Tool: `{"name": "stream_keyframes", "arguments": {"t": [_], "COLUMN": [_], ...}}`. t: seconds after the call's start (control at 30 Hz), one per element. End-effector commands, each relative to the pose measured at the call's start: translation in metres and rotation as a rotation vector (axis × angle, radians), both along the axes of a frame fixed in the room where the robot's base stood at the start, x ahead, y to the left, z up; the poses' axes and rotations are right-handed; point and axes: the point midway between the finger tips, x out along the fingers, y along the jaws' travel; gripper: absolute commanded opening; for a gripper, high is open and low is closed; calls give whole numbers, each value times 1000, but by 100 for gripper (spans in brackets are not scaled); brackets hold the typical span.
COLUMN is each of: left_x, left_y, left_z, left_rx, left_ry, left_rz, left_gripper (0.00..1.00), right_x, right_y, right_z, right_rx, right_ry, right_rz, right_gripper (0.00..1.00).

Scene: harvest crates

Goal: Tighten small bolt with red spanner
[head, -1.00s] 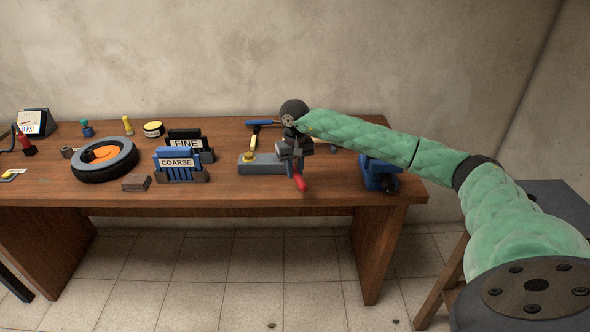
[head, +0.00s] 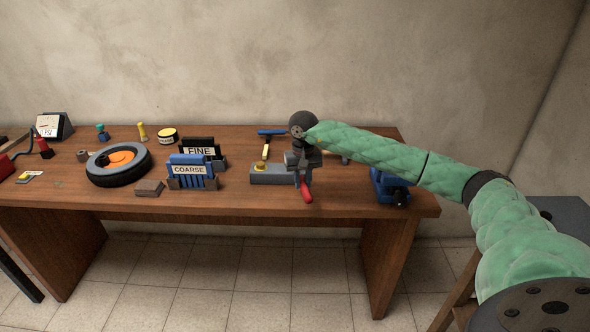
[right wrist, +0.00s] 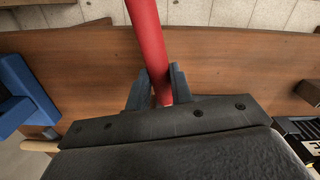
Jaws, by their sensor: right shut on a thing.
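The red spanner (head: 307,194) is in my right gripper (head: 303,178), its red handle pointing toward the table's front edge. In the right wrist view the red handle (right wrist: 148,40) runs between the two dark fingers (right wrist: 158,88), which are shut on it. The spanner's head is hidden. A grey block (head: 262,178) lies on the table just left of the gripper, with a yellow bolt-like piece (head: 260,166) on its left end. The block's right end is hidden behind my gripper, so a small bolt there cannot be made out. My left gripper is not in view.
A blue vise-like tool (head: 389,186) stands at the table's right end. Left are the COARSE (head: 191,183) and FINE (head: 216,162) holders and a tyre (head: 119,179).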

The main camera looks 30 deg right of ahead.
Motion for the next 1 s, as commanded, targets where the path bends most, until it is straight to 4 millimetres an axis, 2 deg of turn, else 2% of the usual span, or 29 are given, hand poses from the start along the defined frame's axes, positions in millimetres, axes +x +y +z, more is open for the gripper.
{"name": "stream_keyframes", "arguments": {"t": [0.7,1.0], "left_x": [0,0], "left_y": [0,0], "left_z": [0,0], "left_rx": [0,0], "left_ry": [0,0], "left_rz": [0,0], "left_gripper": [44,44], "right_x": [10,11], "right_y": [21,23], "right_z": [1,1], "right_rx": [1,1], "right_ry": [-3,-2], "right_rz": [-182,-204], "right_gripper": [0,0]}}
